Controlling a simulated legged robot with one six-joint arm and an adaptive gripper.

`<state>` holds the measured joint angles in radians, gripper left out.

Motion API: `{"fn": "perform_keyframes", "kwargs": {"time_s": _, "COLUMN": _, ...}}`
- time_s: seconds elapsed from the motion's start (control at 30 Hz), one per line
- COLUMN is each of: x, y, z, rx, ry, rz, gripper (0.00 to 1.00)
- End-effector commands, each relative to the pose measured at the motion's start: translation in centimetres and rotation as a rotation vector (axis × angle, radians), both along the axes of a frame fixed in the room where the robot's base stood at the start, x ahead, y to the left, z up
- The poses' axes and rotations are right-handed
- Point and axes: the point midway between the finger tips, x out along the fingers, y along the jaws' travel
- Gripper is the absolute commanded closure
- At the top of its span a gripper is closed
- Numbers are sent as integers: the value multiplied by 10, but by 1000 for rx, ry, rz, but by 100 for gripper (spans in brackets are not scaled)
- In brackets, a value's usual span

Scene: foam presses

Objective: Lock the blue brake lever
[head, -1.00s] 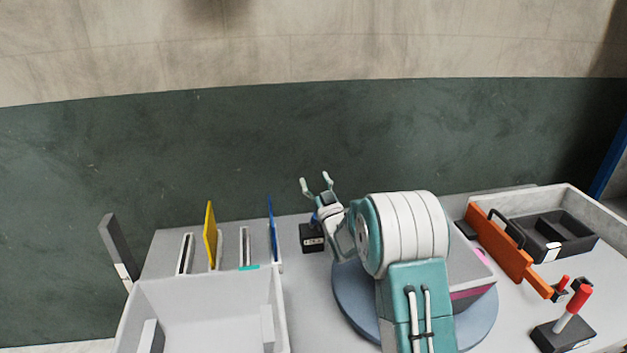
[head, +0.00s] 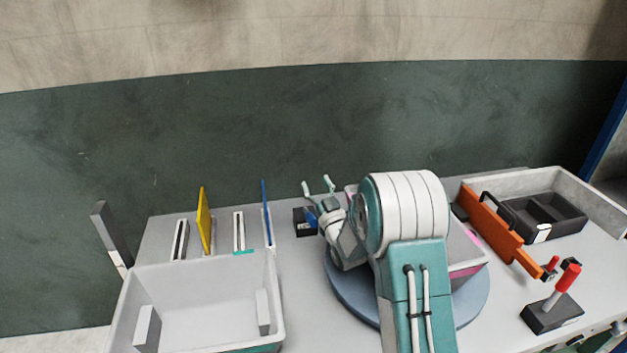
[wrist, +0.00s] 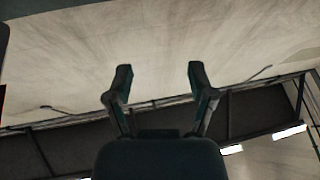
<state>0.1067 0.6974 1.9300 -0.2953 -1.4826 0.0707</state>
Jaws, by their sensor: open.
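A small black box (head: 303,225) stands near the back edge of the table, left of my arm. A blue part (head: 311,219), which looks like the blue brake lever, shows at its right side, partly hidden by my gripper. My gripper (head: 318,186) is open and empty, its two fingers pointing up above and just right of the box. I cannot tell whether it touches the blue part. In the wrist view my gripper (wrist: 160,72) has its fingers spread with nothing between them; neither the lever nor the table shows there.
A grey bin (head: 195,262) stands at the left, with upright yellow (head: 204,222) and blue (head: 266,213) panels behind it. A round blue-grey plate (head: 465,300) lies under my arm. At the right are an orange bar (head: 498,238), a black tray (head: 565,217) and a red-handled lever (head: 568,278).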

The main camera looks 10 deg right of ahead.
Motion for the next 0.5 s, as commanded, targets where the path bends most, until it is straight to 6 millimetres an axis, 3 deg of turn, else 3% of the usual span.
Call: {"fn": "perform_keyframes", "kwargs": {"time_s": 0.5, "x": -14, "y": -3, "z": -10, "rx": 0, "ry": 0, "rz": 1, "gripper": 29}}
